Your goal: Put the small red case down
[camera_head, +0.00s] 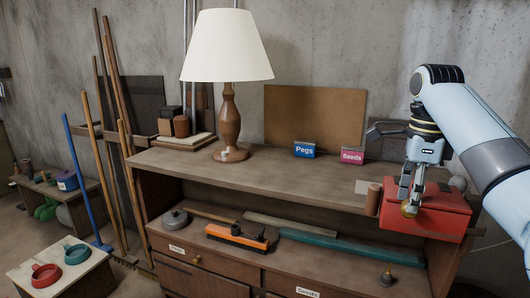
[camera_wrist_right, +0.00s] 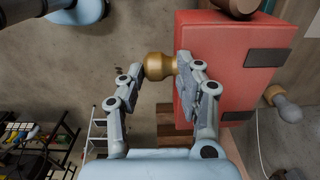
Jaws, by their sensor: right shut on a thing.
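The small red case (camera_head: 440,215) is at the right end of the wooden cabinet. It also fills the upper right of the right wrist view (camera_wrist_right: 225,60), with dark plates on its face. My right gripper (camera_head: 408,205) is at the case's near left side, shut on the brass knob (camera_wrist_right: 158,66) of the case. One finger lies between the knob's end and the red face. Whether the case rests on the cabinet top or hangs just above it, I cannot tell. My left gripper is not in view.
A brown cylinder (camera_head: 372,200) stands close left of the case, and a grey rounded thing (camera_head: 458,184) is behind it. Pegs (camera_head: 304,150) and Seeds (camera_head: 352,156) boxes and a lamp (camera_head: 229,120) stand on the top (camera_head: 270,178). The top's middle front is clear.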

